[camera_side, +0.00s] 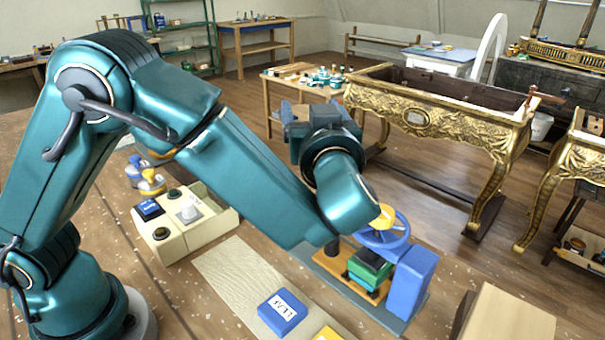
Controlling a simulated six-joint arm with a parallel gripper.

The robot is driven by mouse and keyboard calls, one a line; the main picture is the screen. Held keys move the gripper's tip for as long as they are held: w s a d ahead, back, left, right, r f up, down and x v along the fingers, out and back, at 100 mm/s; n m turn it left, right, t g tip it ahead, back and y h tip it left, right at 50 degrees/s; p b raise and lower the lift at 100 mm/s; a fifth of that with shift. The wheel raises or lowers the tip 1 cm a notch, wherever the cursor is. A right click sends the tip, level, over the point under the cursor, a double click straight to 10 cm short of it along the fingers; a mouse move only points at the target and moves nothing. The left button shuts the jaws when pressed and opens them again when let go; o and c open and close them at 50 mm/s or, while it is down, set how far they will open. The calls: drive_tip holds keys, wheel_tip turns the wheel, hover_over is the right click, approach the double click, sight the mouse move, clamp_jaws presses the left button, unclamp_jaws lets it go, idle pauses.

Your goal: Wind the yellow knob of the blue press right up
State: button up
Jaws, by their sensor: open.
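The blue press (414,282) stands on a grey-blue base plate right of the middle. Its blue handwheel (397,240) is at the top, and the yellow knob (384,216) stands up on the wheel's far left side, close to my wrist in the picture. A green block (371,268) sits in a dark holder under the wheel. My forearm and wrist cover the left part of the press. My gripper (312,120) is at the wrist's far end, above and left of the wheel. It is open, its fingertips are not clear, and I see nothing in it.
A blue labelled block (282,312) lies on a pale strip in front of the press, with a yellow block (328,333) beside it. A cream tray (205,233) with several parts stands left. A wooden block (507,318) is at the lower right. Gilt consoles (440,122) stand behind.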

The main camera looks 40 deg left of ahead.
wheel_tip(320, 180, up, 4)
drive_tip(key=m+t+h, duration=0.6)
drive_tip(key=h, duration=0.2)
hover_over(378, 223)
drive_tip(key=shift+y, duration=0.3)
wheel_tip(378, 223, down, 14)
drive_tip(key=shift+s+d+f, duration=0.1)
drive_tip(key=shift+f, duration=0.4)
drive_tip(key=shift+w, duration=0.25)
drive_tip(key=shift+x, duration=2.35)
drive_tip(key=shift+s, duration=0.1)
clamp_jaws()
